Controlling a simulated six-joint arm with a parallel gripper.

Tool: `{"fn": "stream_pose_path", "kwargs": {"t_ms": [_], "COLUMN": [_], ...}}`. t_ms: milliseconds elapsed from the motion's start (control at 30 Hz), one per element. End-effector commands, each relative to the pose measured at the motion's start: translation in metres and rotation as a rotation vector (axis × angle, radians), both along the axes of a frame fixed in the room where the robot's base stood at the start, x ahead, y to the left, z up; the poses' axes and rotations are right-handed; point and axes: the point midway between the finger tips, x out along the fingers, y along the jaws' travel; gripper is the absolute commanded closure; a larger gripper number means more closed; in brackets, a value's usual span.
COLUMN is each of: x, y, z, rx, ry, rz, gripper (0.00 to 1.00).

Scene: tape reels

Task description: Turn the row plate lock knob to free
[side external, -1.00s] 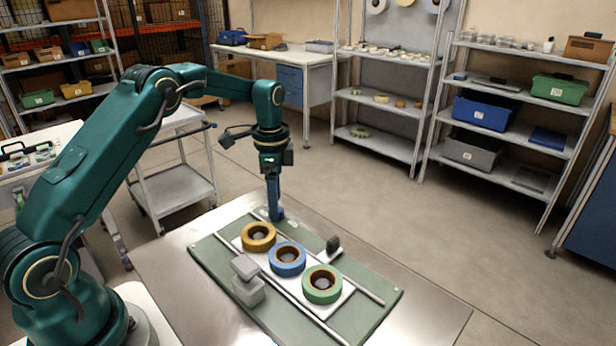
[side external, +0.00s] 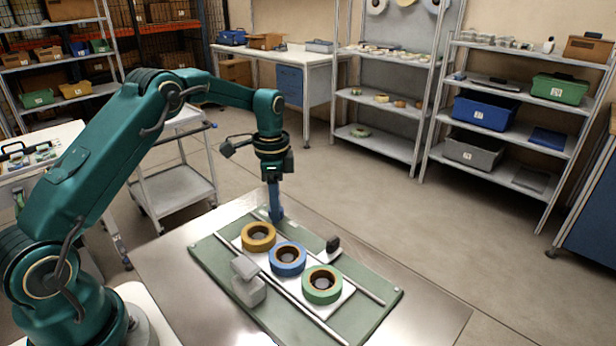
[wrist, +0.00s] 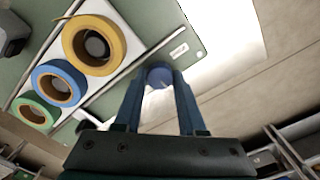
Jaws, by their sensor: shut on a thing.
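A round blue knob (wrist: 158,77) sits between my gripper's fingertips (wrist: 159,80) in the wrist view, at the edge of the green base plate. My gripper (side external: 276,214) points down and is shut on this knob at the far left end of the plate in the side view. The white row plate (side external: 311,296) carries a yellow reel (side external: 258,237), a blue reel (side external: 288,259) and a green reel (side external: 322,284) in a line. The reels lie flat. The knob is mostly hidden by the fingers in the side view, and any lock marking is too small to read.
Two rails (side external: 360,287) run along the green base plate (side external: 385,302). A grey block (side external: 248,291) stands at the near side and a small dark upright piece (side external: 333,243) at the far side. The metal table (side external: 425,318) is bare at the right.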

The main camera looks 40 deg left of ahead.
Motion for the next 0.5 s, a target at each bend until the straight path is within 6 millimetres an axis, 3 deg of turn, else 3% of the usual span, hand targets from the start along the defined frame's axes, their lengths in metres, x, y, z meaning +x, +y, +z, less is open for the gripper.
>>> {"fn": "stream_pose_path", "kwargs": {"t_ms": [500], "x": [0.0004], "y": [-0.0006], "z": [0.0007], "rx": [-0.001], "ry": [0.0], "rz": [0.391], "gripper": [1.0]}}
